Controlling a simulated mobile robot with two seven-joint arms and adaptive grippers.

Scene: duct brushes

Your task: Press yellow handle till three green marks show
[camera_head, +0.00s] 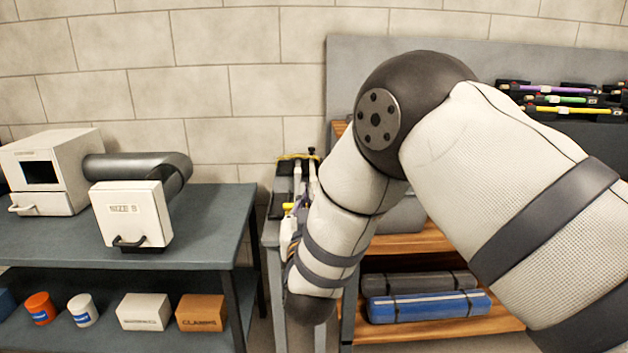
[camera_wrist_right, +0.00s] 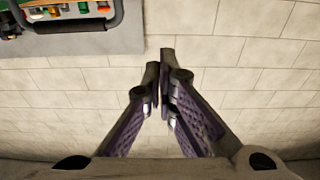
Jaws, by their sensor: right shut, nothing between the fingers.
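A narrow grey stand (camera_head: 272,232) behind my right forearm carries a dark device (camera_head: 284,178) with a yellow bar (camera_head: 297,157) across its top. A small yellow part (camera_head: 289,206) shows lower on it; I cannot tell which yellow part is the handle. No green marks can be made out there. My right arm hides much of the stand. My right gripper is mostly hidden behind the arm in the head view. In the right wrist view my right gripper (camera_wrist_right: 160,66) is shut and empty, pointing towards a pale block wall. My left gripper is not in view.
A blue-grey bench (camera_head: 215,215) on the left holds a white box with a grey duct and "SIZE 8" panel (camera_head: 130,213). Wooden shelves (camera_head: 410,243) stand behind my arm, with brushes (camera_head: 560,99) racked above. A black-handled case (camera_wrist_right: 65,25) shows in the right wrist view.

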